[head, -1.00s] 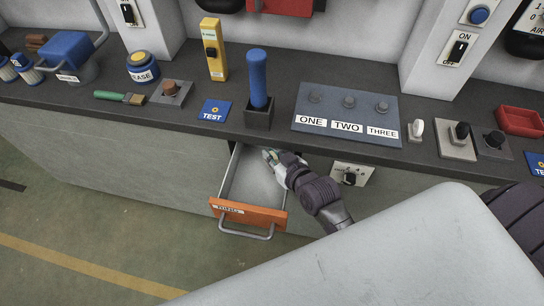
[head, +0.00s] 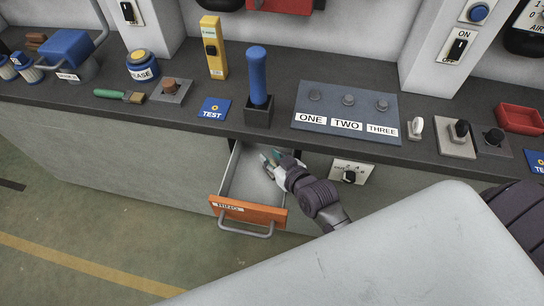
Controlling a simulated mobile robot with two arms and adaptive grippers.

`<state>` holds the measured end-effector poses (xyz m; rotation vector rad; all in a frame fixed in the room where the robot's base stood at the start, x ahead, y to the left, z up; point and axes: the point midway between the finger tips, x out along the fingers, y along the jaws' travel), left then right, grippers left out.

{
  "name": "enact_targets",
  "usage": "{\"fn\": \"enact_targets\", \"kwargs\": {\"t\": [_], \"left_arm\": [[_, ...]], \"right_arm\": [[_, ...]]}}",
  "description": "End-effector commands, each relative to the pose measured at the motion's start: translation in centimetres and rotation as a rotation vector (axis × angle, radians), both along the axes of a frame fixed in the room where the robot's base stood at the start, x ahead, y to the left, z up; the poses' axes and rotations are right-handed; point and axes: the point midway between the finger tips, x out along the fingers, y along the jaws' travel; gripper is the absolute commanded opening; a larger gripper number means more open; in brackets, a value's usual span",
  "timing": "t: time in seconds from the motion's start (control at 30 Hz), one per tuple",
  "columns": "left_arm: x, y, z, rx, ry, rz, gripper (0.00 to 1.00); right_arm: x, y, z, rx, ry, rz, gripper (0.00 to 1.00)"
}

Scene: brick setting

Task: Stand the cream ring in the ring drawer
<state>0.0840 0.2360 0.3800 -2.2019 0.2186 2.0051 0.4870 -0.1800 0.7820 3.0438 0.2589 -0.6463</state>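The ring drawer (head: 250,212) is pulled out below the bench, with an orange front, a white label and a metal handle. Its pale grey inside (head: 243,180) shows to the left of my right gripper. My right gripper (head: 268,157) reaches in from the right over the back of the drawer. Its fingertips look spread apart, with teal pads, and I see nothing clearly between them. My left gripper is not in view.
The dark bench top (head: 210,130) overhangs the drawer's back. A blue handle in a black holder (head: 258,115) stands above it. A switch plate (head: 352,172) is on the bench front, right of my wrist. Floor (head: 110,235) at the left is clear.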

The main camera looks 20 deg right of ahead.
Motion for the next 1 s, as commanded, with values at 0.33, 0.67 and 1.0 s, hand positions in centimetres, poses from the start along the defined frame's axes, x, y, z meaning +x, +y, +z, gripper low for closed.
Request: {"fn": "enact_targets", "kwargs": {"t": [0.33,0.67,1.0], "left_arm": [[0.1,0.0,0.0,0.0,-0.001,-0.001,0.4],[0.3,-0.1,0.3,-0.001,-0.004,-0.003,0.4],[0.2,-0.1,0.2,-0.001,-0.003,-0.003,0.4]], "right_arm": [[-0.5,0.1,-0.7,0.001,0.025,0.002,0.35],[-4.8,-0.7,2.4,-0.002,0.02,0.002,0.35],[-10.1,-1.7,5.2,-0.001,0.013,0.001,0.35]]}}
